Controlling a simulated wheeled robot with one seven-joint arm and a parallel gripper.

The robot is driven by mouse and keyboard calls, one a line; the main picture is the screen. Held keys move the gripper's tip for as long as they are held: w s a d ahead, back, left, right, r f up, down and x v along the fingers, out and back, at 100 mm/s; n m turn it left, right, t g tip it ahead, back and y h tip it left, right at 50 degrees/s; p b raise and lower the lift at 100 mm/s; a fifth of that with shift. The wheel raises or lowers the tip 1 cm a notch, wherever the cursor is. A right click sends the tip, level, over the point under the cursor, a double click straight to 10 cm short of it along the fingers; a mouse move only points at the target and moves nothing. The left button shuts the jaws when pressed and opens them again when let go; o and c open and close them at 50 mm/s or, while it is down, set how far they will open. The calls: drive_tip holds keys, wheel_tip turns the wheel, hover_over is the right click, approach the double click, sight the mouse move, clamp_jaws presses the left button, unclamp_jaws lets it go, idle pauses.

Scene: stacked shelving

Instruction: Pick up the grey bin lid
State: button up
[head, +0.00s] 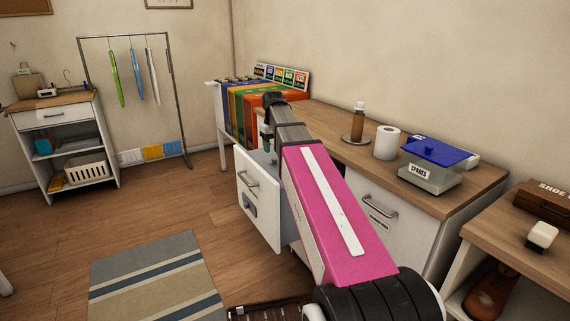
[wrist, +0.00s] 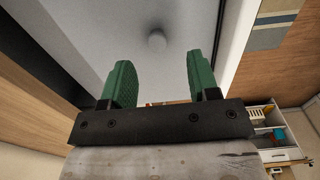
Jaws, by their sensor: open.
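A flat grey surface with a small round knob (wrist: 157,40), which looks like the grey bin lid (wrist: 110,32), fills the upper middle of the wrist view. My gripper (wrist: 158,62) is open, its two green fingers apart with nothing between them. The knob appears beyond the fingertips, roughly centred between them. In the head view my gripper (head: 267,146) is over the pulled-out white cabinet front (head: 259,198), partly hidden by my arm.
The wooden counter (head: 335,140) beside the pull-out holds a brown bottle (head: 359,124), a paper roll (head: 386,142) and a blue-lidded box (head: 432,168). Coloured bins (head: 248,108) stand behind.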

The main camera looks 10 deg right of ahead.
sight(275, 158)
drive_tip(key=shift+w+d+f, duration=0.1)
drive_tip(key=shift+w+f, duration=0.05)
drive_tip(key=shift+f, duration=1.3)
drive_tip(key=shift+w+d+f, duration=0.1)
drive_tip(key=shift+f, duration=1.35)
drive_tip(key=c, duration=1)
clamp_jaws()
drive_tip(key=shift+r, duration=0.2)
